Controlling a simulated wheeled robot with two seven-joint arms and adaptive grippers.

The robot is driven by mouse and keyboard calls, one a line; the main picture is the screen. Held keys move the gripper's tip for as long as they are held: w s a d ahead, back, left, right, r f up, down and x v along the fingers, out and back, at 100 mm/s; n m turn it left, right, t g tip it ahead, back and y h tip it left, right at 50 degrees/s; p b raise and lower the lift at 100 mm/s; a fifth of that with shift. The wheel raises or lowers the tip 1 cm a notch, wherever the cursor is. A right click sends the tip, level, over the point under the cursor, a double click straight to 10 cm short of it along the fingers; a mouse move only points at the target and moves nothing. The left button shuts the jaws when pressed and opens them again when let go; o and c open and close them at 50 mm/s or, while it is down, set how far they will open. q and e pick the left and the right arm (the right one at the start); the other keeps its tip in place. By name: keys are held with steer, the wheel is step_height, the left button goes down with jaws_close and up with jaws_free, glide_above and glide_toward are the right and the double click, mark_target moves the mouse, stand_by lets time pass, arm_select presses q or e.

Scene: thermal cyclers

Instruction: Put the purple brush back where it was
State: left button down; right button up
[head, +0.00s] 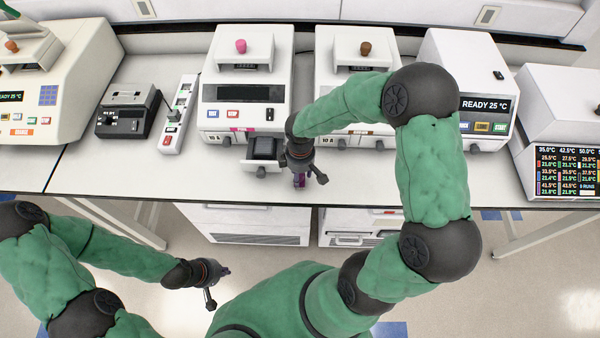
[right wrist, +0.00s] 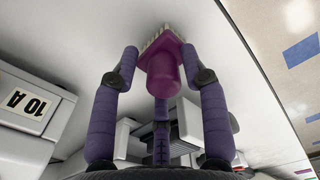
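The purple brush (right wrist: 163,75) has pale bristles and sits between the fingers of my right gripper (right wrist: 160,62), which appear closed on its sides. In the head view the brush (head: 299,181) shows as a small purple patch below my right gripper (head: 306,172), near the front edge of the bench. I cannot tell whether its bristles touch the bench. My left gripper (head: 218,285) is empty, with its fingers spread, out over the floor in front of the bench.
A white thermal cycler (head: 245,85) with a pink knob stands behind, its small drawer (head: 263,160) pulled out beside my right gripper. Another cycler with a brown knob (head: 365,48) stands to its right. A power strip (head: 178,115) and black device (head: 128,110) stand left. Front-left bench is clear.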

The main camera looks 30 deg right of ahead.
stand_by(0.3)
steer(key=shift+r, duration=0.25)
step_height(320, 180, up, 12)
steer(key=p, duration=0.1)
steer(key=shift+p, duration=0.4)
steer(key=shift+f, duration=0.1)
stand_by(0.8)
